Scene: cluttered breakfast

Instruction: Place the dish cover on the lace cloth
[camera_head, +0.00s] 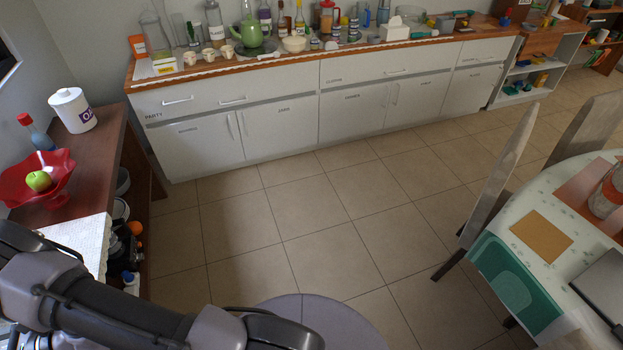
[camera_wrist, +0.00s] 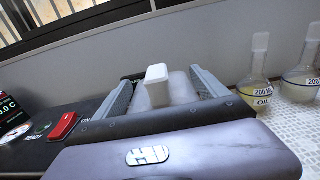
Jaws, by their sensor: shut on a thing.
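In the wrist view, my gripper (camera_wrist: 162,80) is shut on a pale, whitish thing with a block-like knob, which looks like the dish cover (camera_wrist: 157,73). Its lower part is hidden behind my gripper body. A white patterned surface (camera_wrist: 285,125), perhaps the lace cloth, lies at the right in that view. In the head view, a white textured cloth (camera_head: 78,240) lies on the brown side counter at the left, partly behind my arm. My gripper and the held thing do not show in the head view.
Two flasks labelled 200 (camera_wrist: 257,70) (camera_wrist: 304,72) stand right of my gripper. A black device with a red switch (camera_wrist: 65,126) lies to the left. A red bowl with a green apple (camera_head: 55,190) and a white canister (camera_head: 72,110) stand beyond the cloth.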

